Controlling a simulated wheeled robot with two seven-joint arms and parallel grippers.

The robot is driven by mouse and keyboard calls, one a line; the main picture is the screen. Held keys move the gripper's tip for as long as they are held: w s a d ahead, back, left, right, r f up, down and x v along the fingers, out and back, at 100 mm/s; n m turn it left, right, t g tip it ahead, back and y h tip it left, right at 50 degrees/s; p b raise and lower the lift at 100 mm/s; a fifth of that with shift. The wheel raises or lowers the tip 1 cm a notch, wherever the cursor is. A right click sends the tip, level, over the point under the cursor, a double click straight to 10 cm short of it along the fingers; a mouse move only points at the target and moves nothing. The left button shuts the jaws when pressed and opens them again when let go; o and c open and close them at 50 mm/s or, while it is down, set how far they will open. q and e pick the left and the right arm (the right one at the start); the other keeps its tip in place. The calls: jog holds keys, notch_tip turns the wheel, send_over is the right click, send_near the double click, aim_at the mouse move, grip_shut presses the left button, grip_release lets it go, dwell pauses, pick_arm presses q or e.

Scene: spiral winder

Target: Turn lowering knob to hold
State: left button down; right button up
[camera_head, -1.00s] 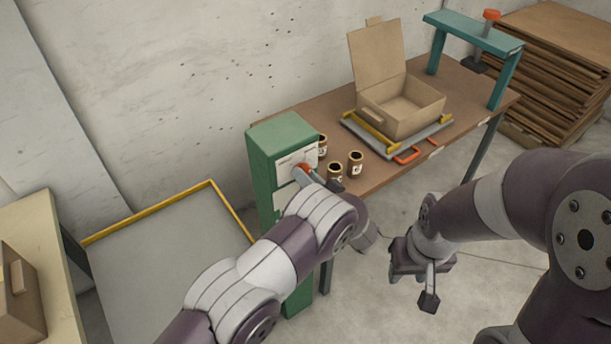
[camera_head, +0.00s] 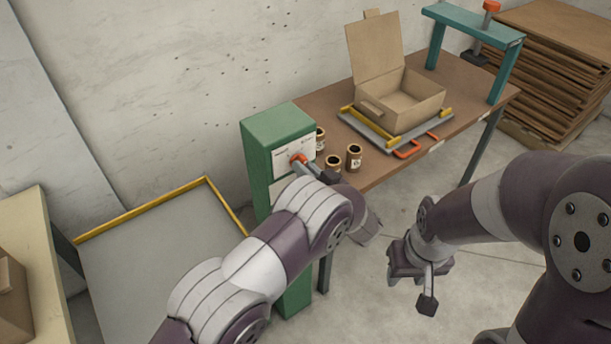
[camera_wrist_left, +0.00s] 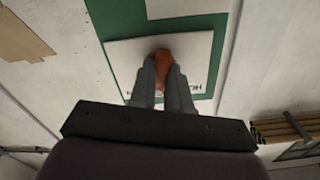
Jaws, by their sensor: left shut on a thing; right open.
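The lowering knob (camera_head: 298,159) is orange-red and sits on a white label plate on the front of a green control cabinet (camera_head: 277,128). In the left wrist view the knob (camera_wrist_left: 162,64) shows between the fingers of my left gripper (camera_wrist_left: 163,82), against the white plate (camera_wrist_left: 205,50) with partly hidden lettering. My left gripper (camera_head: 305,166) is shut on the knob. The knob's exact pointing is hard to read because the fingers cover part of it. My right gripper (camera_head: 424,284) is open and empty, hanging over the floor in front of the table.
A brown table (camera_head: 385,165) beside the cabinet holds several small jars (camera_head: 354,158), an open cardboard box (camera_head: 407,104) on a grey plate and a teal frame (camera_head: 474,35). A grey platform with yellow edges (camera_head: 160,250) lies left of the cabinet. Flat cardboard is stacked at the far right.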

pick_arm(q)
jog(key=shift+f+n+b, duration=0.1)
jog(key=shift+n+b, duration=5.5)
jog(key=shift+n, duration=0.2)
jog(key=c, duration=1.1)
grip_release()
jog(key=shift+w, duration=0.1)
